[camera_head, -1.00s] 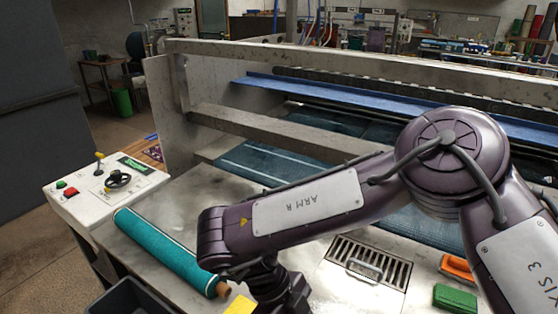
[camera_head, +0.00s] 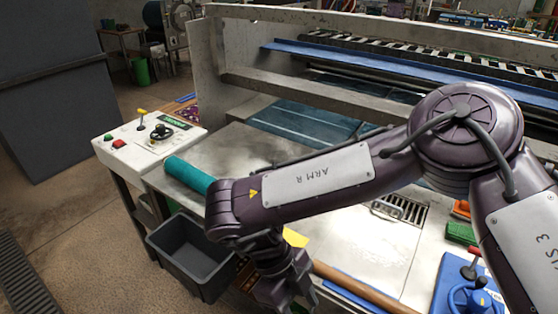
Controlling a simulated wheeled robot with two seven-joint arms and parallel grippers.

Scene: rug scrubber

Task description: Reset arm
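My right arm, marked "ARM R", comes in from the right and bends down across the metal worktop. Its gripper (camera_head: 285,294) hangs at the bottom middle, near the worktop's front edge. It is dark and partly cut by the frame edge, so I cannot tell whether its fingers are open or shut. A teal roll (camera_head: 187,174) lies on the worktop behind my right wrist, which hides its near end. My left gripper is not in view.
A control panel (camera_head: 150,140) with buttons and a lever stands at left. A grey bin (camera_head: 190,262) is below the worktop (camera_head: 245,150). A brown pole (camera_head: 370,290), green brush (camera_head: 461,233) and blue device (camera_head: 470,290) lie right of my gripper. The machine stands behind.

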